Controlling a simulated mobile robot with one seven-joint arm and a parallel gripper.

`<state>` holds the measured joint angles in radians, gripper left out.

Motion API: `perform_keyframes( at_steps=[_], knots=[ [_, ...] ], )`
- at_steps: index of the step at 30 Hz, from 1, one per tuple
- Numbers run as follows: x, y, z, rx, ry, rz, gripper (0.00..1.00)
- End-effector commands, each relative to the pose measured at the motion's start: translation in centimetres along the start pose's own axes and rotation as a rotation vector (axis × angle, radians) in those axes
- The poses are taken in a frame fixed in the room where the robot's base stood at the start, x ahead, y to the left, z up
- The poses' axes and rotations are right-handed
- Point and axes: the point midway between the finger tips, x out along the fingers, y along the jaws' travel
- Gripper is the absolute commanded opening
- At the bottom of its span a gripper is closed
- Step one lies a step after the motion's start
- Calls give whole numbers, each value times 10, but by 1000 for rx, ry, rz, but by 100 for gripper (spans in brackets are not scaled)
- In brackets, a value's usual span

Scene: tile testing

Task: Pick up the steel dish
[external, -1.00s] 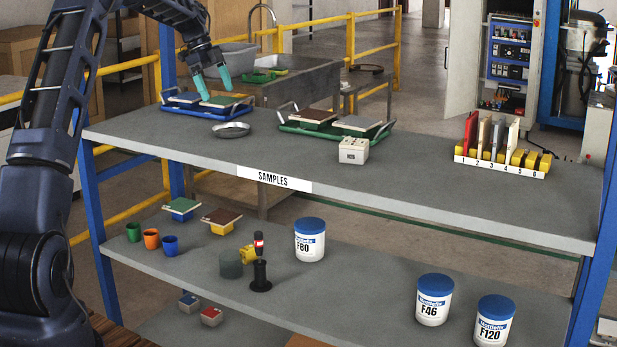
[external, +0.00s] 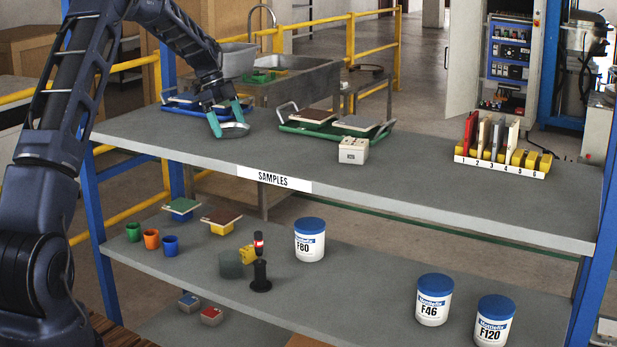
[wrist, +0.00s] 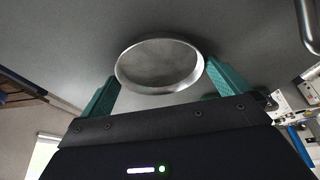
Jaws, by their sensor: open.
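The steel dish (external: 232,130) is a shallow, round, shiny metal dish on the upper shelf, near its back left part. It also shows in the wrist view (wrist: 160,68), lying between my fingers' lines and a little beyond them. My gripper (external: 226,119) has teal fingers and is open at the dish, one finger at its left side and one at its far side. In the wrist view the fingers (wrist: 162,88) flank the dish with nothing gripped. I cannot tell whether they touch its rim.
A blue tray (external: 172,103) lies behind my gripper to the left. A green tray (external: 290,127) with tiles stands to the right, with a white block (external: 353,150) near it. A numbered yellow rack (external: 500,163) stands far right.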

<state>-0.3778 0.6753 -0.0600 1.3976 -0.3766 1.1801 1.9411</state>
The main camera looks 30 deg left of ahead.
Motion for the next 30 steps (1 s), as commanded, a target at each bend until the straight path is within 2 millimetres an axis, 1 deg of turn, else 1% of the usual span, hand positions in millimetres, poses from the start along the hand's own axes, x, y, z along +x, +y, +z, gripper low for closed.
perform_keyframes(
  at_steps=[5, 8, 9, 10, 11, 18, 22, 26, 30],
  knots=[
    [0, 0, 0, 0, 0, -1, 100],
    [0, 0, 0, 0, 0, 0, 82],
    [0, 0, 0, 0, 0, 0, 74],
    [0, 0, 0, 0, 0, 0, 69],
    [0, 0, 0, 0, 0, 0, 67],
    [-1, 0, 0, 0, -1, -1, 67],
    [-8, 0, -2, 0, -1, -3, 67],
    [-25, 0, -9, 1, -1, -3, 67],
    [-56, -1, -22, 2, -1, -5, 67]
  ],
)
